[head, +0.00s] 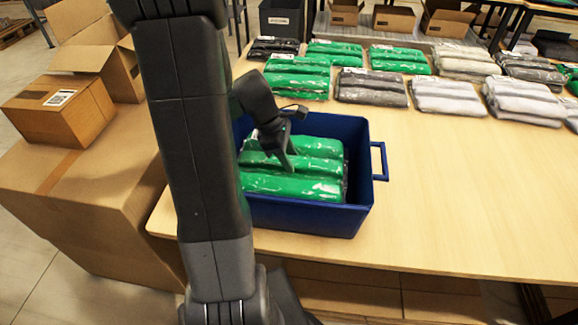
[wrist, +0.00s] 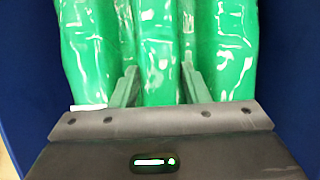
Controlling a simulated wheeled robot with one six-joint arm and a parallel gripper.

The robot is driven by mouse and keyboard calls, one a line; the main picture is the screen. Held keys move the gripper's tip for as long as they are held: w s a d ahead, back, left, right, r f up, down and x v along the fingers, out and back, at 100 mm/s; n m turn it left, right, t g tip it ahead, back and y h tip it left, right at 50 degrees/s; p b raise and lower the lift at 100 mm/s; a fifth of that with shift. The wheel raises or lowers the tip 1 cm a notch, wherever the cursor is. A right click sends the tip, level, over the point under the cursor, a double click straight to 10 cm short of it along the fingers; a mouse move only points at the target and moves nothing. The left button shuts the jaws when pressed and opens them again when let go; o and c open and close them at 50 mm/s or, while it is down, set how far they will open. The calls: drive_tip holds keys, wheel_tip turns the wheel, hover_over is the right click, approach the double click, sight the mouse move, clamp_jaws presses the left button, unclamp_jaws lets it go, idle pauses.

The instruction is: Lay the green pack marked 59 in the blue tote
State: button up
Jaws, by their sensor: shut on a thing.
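A green pack (head: 300,185) in clear plastic lies inside the blue tote (head: 340,218) on the table. My gripper (head: 285,165) reaches down into the tote and is shut on this pack. In the wrist view my gripper (wrist: 158,85) has its two fingers on either side of the middle fold of the green pack (wrist: 225,50). The tote's blue walls show at both sides. No number is readable on the pack, and I cannot tell whether it rests fully on the tote's floor.
Several green, grey and white packs (head: 370,88) lie in rows behind the tote. Cardboard boxes (head: 62,110) stand at the left. The table (head: 450,190) is clear to the right of the tote. My arm hides part of the tote's left side.

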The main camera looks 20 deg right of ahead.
drive_tip(key=shift+f, duration=1.7)
drive_tip(key=shift+f+b, duration=0.2)
drive_tip(key=shift+b, duration=0.1)
drive_tip(key=o, duration=1.1)
drive_tip(key=shift+r, duration=0.1)
drive_tip(key=p+v, duration=0.1)
drive_tip(key=v, duration=1.1)
drive_tip(key=shift+r, duration=0.15)
